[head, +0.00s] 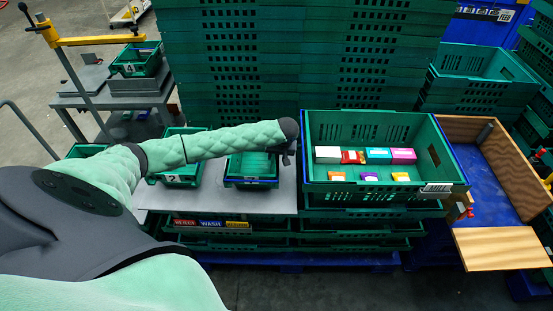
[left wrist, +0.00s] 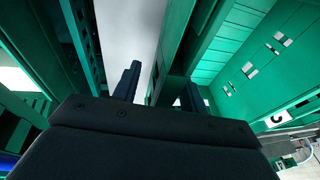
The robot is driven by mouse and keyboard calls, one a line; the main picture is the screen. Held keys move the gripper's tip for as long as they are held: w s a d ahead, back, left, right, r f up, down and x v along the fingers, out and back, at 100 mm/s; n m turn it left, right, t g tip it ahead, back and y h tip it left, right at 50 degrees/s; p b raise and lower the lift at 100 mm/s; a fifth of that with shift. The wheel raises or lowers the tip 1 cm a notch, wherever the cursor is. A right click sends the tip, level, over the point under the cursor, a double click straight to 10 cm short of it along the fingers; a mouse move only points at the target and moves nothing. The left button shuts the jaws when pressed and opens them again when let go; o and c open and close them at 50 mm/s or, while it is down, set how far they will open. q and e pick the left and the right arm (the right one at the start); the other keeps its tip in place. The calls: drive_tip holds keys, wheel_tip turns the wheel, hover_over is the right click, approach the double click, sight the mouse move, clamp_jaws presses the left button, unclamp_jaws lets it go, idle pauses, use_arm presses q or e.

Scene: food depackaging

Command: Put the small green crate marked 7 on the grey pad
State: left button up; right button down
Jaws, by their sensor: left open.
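No number 7 can be read in either view. A small green crate (head: 250,183) stands on the grey table below my left forearm, its number not legible. Another small green crate marked 2 (head: 180,181) stands to its left, partly behind the arm. A bare dark grey pad (head: 91,80) lies on the side table at upper left. My left gripper (head: 287,158) is small and dark here, between the unnumbered crate and the large crate. In the left wrist view its fingers (left wrist: 158,88) are apart, with a green wall near the right finger; contact is unclear. My right gripper is out of view.
A large green crate (head: 395,186) with several small boxes stands right of the gripper. A small crate marked 4 (head: 138,67) sits at upper left near a yellow-topped post (head: 90,41). Tall crate stacks (head: 270,75) close off the back. Grey table (head: 270,202) shows bare in front.

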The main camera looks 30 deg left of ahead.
use_arm(q)
drive_tip(key=b+v, duration=0.1)
drive_tip(key=v, duration=0.2)
drive_tip(key=w+b+v, duration=0.1)
drive_tip(key=v, duration=0.6)
drive_tip(key=shift+s+r+b, duration=0.3)
drive_tip(key=shift+s+b, duration=0.1)
drive_tip(key=shift+s, duration=0.1)
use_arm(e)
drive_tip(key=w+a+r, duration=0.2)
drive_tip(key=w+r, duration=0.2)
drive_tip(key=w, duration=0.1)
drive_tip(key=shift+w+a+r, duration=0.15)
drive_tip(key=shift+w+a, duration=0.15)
use_arm(q)
drive_tip(key=shift+s+f, duration=0.1)
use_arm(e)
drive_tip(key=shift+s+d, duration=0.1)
